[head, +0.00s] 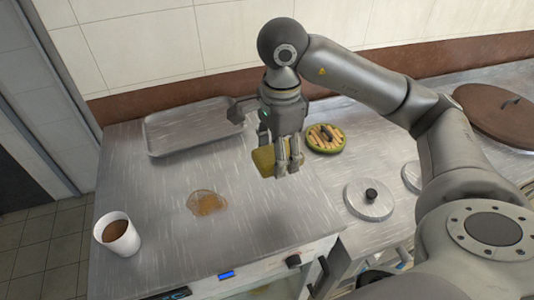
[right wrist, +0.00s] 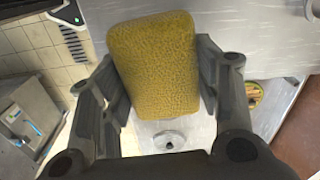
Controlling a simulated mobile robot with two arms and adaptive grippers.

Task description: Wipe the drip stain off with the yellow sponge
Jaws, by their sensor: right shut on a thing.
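The yellow sponge (head: 264,160) is held by my right gripper (head: 282,168) above the steel counter in the head view. In the right wrist view the sponge (right wrist: 155,62) sits between the two fingers of the right gripper (right wrist: 160,90), which is shut on it. The brown drip stain (head: 206,202) lies on the counter, to the left of and nearer than the sponge, apart from it. My left gripper does not show in either view.
A white cup with brown liquid (head: 117,236) stands at the counter's left front. A metal tray (head: 190,148) lies at the back left. A round dish with food (head: 325,138), a steel lid (head: 369,199) and a brown lid (head: 497,112) are to the right. The counter around the stain is clear.

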